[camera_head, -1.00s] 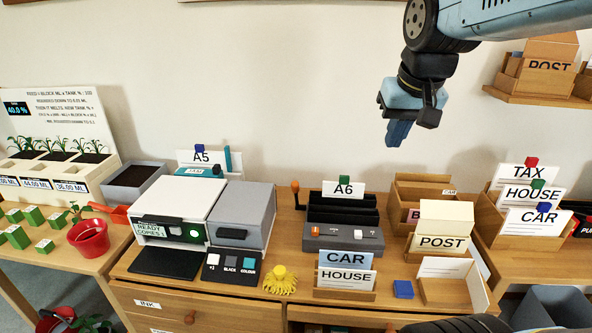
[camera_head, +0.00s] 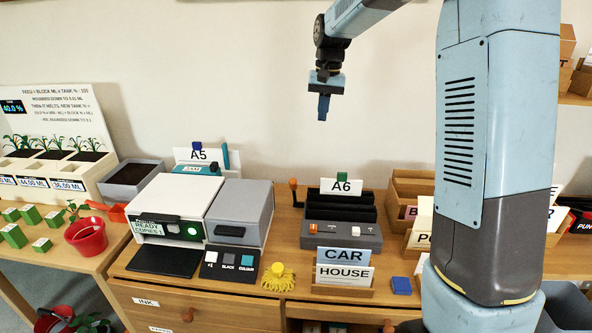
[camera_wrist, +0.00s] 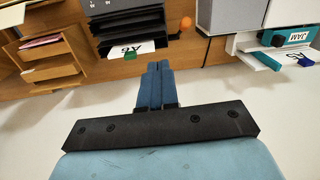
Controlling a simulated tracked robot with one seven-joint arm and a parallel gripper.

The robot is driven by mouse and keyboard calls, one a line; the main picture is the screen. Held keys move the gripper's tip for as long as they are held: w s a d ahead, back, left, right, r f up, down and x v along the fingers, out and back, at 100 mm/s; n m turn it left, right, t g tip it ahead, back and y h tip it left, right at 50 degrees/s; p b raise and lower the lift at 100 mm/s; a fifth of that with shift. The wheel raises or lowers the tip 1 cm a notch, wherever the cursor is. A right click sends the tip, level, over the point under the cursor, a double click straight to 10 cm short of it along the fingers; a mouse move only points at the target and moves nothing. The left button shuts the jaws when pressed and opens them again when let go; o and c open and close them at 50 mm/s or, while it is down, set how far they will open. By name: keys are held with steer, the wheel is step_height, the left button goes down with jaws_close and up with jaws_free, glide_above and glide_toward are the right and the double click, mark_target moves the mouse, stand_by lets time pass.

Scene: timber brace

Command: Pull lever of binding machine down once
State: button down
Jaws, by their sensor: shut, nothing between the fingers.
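The binding machine (camera_head: 340,234) is a grey and black unit with slots behind it and an A6 card standing at its back. Its lever (camera_head: 293,184) has an orange knob and stands upright at the machine's left side. My gripper (camera_head: 323,112) is shut and empty, pointing down, high above the machine and slightly right of the lever. In the wrist view the shut blue fingers (camera_wrist: 154,72) are below the orange knob (camera_wrist: 185,23) in the picture, apart from it. The black slots (camera_wrist: 128,22) also show there.
A grey and white copier (camera_head: 180,210) stands left of the lever. CAR and HOUSE cards (camera_head: 344,265) stand in front of the machine. A yellow object (camera_head: 278,277) and a blue block (camera_head: 401,285) lie on the desk. The air around my gripper is clear.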

steer(key=w+a+f+g, duration=0.2)
steer(key=w+a+f, duration=0.2)
steer(key=w+f, duration=0.6)
steer(key=shift+f+m, duration=0.15)
steer(key=shift+m, duration=0.15)
steer(key=s+a+f, duration=0.1)
steer(key=s+f, duration=0.1)
steer(key=f, duration=0.3)
steer(key=s+a+f, duration=0.1)
steer(key=s+f, duration=0.1)
steer(key=f, duration=0.4)
steer(key=shift+s+a+f, duration=0.25)
steer(key=shift+a+f, duration=0.05)
steer(key=shift+a, duration=0.1)
steer(key=shift+a, duration=0.1)
